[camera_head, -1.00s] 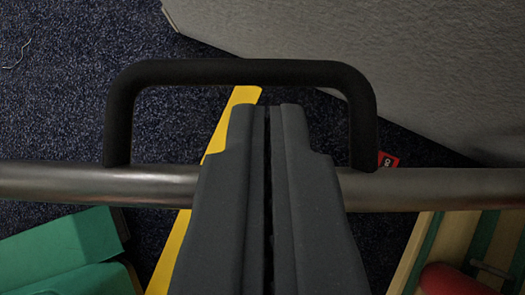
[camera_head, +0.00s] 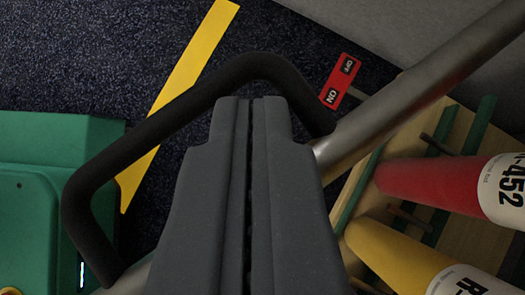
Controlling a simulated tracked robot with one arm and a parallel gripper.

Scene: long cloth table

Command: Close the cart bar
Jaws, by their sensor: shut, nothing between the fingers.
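The cart bar (camera_head: 400,98) is a grey metal tube running diagonally from lower left to upper right in the head camera view. A black handle loop (camera_head: 160,122) is fixed to it. My gripper (camera_head: 251,100) is shut and empty. It reaches up from the bottom of the view, in front of the bar, and its fingertips overlap the inside of the loop near the loop's upper right end. It hides the middle of the bar. I cannot tell whether the fingers touch the loop or the bar.
A red ON/OFF tag (camera_head: 341,82) shows beyond the bar. A red cylinder (camera_head: 425,185) and a yellow cylinder (camera_head: 392,252) lie on a wooden rack (camera_head: 458,238) at the right. A green box (camera_head: 40,150) is at the left. Dark carpet with a yellow stripe (camera_head: 185,85) lies below.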

